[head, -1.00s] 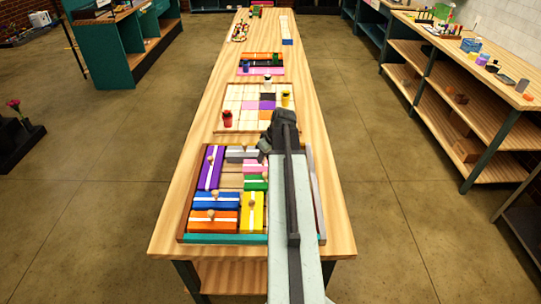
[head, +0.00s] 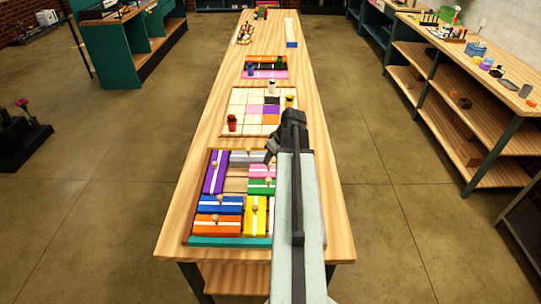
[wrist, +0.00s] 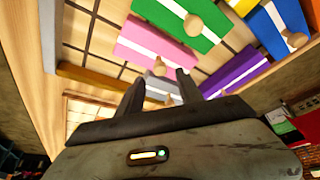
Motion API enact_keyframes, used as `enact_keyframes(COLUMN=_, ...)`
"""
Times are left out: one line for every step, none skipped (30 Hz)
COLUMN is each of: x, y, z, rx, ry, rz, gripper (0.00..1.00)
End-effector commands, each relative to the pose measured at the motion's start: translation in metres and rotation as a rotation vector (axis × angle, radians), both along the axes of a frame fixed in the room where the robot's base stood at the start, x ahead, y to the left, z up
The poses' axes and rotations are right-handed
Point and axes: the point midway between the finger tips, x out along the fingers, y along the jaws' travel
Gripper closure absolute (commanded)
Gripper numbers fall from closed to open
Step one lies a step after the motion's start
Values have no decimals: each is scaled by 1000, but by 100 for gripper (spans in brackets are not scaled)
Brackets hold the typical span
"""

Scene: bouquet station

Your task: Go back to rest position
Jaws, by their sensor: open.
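My gripper (head: 271,157) is at the end of my arm, above the right part of a wooden tray (head: 185,222) on the long table. In the wrist view my gripper (wrist: 160,80) has its two fingers apart, with nothing held between them. The tray holds several knobbed blocks with white stripes: a purple block (head: 213,172), a blue block (head: 219,205), an orange block (head: 217,226), a yellow block (head: 256,222), a green block (head: 258,187) and a pink block (head: 257,171). A grey block (head: 243,157) lies at the tray's far side. My arm hides the tray's right part.
A grid board (head: 240,100) with small cups lies beyond the tray. Farther are a striped board (head: 265,74) and small items on the long table (head: 315,110). Wooden shelves (head: 465,110) stand at the right, a teal cabinet (head: 112,55) at the left. Floor aisles on both sides are clear.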

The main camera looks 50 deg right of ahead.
Motion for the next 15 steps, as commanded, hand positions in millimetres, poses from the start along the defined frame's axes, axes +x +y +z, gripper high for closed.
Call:
enact_keyframes(x=-5, y=1, z=20, rx=0, ry=0, rz=-1, gripper=57)
enact_keyframes(x=-6, y=1, z=24, rx=0, ry=0, rz=-1, gripper=57)
enact_keyframes(x=-9, y=2, z=29, rx=0, ry=0, rz=-1, gripper=57)
enact_keyframes(x=-10, y=2, z=32, rx=0, ry=0, rz=-1, gripper=57)
enact_keyframes(x=-11, y=2, z=33, rx=0, ry=0, rz=-1, gripper=57)
enact_keyframes(x=-12, y=1, z=34, rx=0, ry=0, rz=-1, gripper=57)
enact_keyframes(x=-13, y=1, z=34, rx=0, ry=0, rz=-1, gripper=57)
enact_keyframes(x=-13, y=1, z=34, rx=0, ry=0, rz=-1, gripper=57)
enact_keyframes(x=-13, y=1, z=33, rx=0, ry=0, rz=-1, gripper=57)
enact_keyframes(x=-13, y=1, z=32, rx=0, ry=0, rz=-1, gripper=57)
enact_keyframes(x=-13, y=1, z=31, rx=0, ry=0, rz=0, gripper=57)
enact_keyframes(x=-13, y=1, z=31, rx=0, ry=0, rz=0, gripper=57)
enact_keyframes(x=-13, y=1, z=31, rx=0, ry=0, rz=0, gripper=57)
enact_keyframes(x=-13, y=1, z=31, rx=0, ry=0, rz=0, gripper=57)
enact_keyframes(x=-13, y=1, z=31, rx=0, ry=0, rz=0, gripper=57)
